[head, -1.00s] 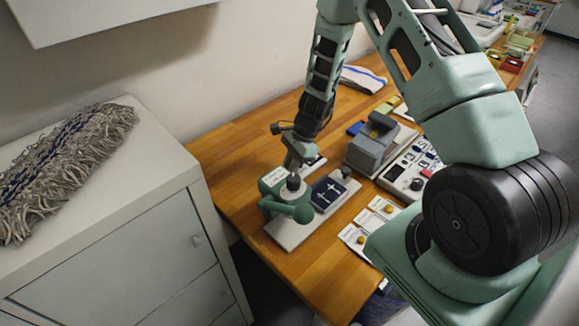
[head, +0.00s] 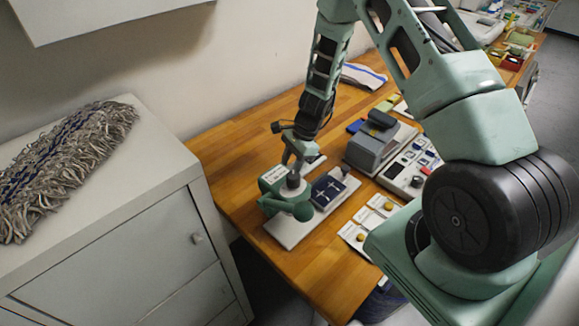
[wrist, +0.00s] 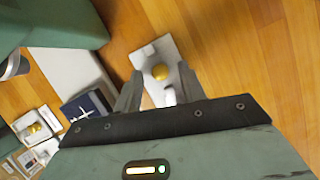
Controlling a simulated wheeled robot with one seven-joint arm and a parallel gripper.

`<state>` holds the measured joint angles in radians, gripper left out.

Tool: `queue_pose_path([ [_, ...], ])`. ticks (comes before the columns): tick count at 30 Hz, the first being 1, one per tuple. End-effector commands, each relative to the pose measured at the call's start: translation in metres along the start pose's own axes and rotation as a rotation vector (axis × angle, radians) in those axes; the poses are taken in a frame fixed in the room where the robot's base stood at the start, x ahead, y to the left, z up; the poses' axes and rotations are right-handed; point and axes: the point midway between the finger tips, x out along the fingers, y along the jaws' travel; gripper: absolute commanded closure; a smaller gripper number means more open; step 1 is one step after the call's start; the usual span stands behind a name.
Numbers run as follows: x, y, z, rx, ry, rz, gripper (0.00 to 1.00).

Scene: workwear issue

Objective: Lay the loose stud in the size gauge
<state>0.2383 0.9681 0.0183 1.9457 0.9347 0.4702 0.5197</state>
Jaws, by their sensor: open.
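My gripper (wrist: 159,88) is open in the wrist view, its two fingers apart. Between and beyond the fingertips lies a small white plate (wrist: 146,53) with a round gold stud (wrist: 160,72) on it. The plate seems to be the size gauge or the stud's holder; I cannot tell which. A small pale piece shows near the stud, partly hidden by my gripper. Nothing is visibly held. In the head view my gripper is behind the green press (head: 289,206), its fingertips hidden. A white piece (head: 316,162) shows behind the press base there.
The press stands on a white base (head: 290,232) with a dark blue pad (head: 325,192). White trays with gold pieces (head: 361,237) lie in front. A grey device (head: 368,150) stands to the right. Bare wood shows right of the plate in the wrist view.

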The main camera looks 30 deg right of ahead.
Motion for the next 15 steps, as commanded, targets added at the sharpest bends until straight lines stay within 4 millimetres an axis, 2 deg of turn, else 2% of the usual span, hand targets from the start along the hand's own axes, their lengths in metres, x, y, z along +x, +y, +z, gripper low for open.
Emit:
queue_pose_path([
  [15,-0.097,-0.001,-0.001,-0.001,0.001,-0.004,0.59],
])
